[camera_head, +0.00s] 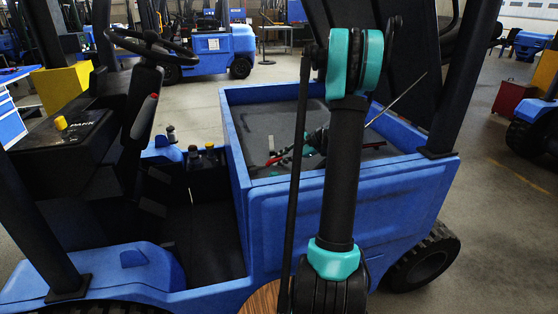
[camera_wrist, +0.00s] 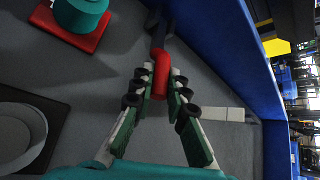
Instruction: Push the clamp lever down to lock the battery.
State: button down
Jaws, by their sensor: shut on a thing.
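The clamp lever (camera_wrist: 159,67) has a red grip on a dark shaft that runs to the top of the wrist view. My gripper (camera_wrist: 160,85) is shut on the red grip, with a finger on each side of it. In the head view my gripper (camera_head: 277,160) is inside the blue battery compartment, partly behind my own arm. The battery's grey top (camera_head: 262,113) fills the compartment. I cannot tell how far down the lever stands.
Blue compartment walls (camera_head: 328,208) surround the battery. In the wrist view, a teal terminal on a red plate (camera_wrist: 92,40) lies at upper left and a grey round part on a dark plate (camera_wrist: 58,110) at left. A steering wheel (camera_head: 150,46) stands left of the compartment.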

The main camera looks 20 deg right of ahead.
jog(key=c, duration=1.5)
grip_release()
jog(key=v, duration=1.2)
jog(key=shift+s+a, duration=0.1)
